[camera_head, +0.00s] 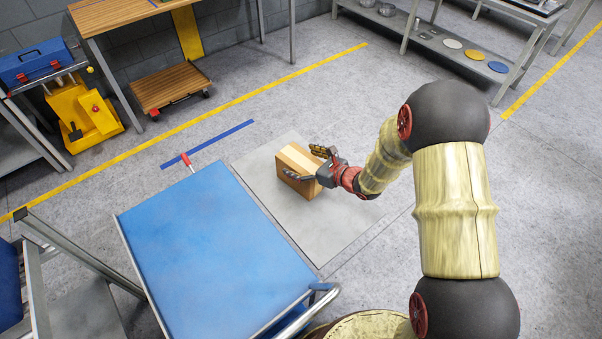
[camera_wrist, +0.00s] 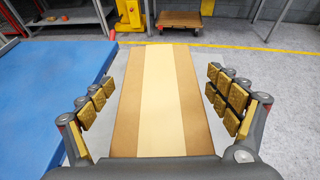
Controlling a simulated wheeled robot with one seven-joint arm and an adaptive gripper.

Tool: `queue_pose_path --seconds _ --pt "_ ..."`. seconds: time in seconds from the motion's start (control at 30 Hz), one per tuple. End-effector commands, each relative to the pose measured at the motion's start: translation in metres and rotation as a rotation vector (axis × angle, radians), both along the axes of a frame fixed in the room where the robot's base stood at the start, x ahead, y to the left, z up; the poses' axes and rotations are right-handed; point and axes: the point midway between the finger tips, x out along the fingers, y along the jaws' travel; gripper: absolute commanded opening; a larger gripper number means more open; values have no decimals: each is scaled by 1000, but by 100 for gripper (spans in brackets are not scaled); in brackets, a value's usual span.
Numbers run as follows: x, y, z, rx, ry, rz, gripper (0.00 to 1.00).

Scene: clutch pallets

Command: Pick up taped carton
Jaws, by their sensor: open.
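The taped carton (camera_head: 292,161) is a brown box with a pale tape strip along its top. It stands on a grey floor plate (camera_head: 318,224) in the head view. In the wrist view the carton (camera_wrist: 160,100) fills the middle, its tape strip running away from me. My gripper (camera_head: 305,164) is at the carton, with its fingers spread to either side. In the wrist view my gripper (camera_wrist: 163,103) is open, with the left and right padded fingers apart from the carton's sides and gaps showing. The carton's lower part is hidden in the wrist view.
A blue-topped cart (camera_head: 212,252) with a metal handle stands close to the left of the carton. A wooden dolly (camera_head: 172,87) and a yellow machine (camera_head: 88,115) stand farther back. A workbench (camera_head: 135,14) is behind. Open floor lies beyond the plate.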

Motion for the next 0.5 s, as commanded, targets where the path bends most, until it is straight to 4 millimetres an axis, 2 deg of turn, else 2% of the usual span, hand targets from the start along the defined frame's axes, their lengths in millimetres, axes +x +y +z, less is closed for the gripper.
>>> queue_pose_path --seconds 0.17,0.5 --pt "0 0 1 0 -1 -1 88" --pt "0 0 1 1 -1 0 69"
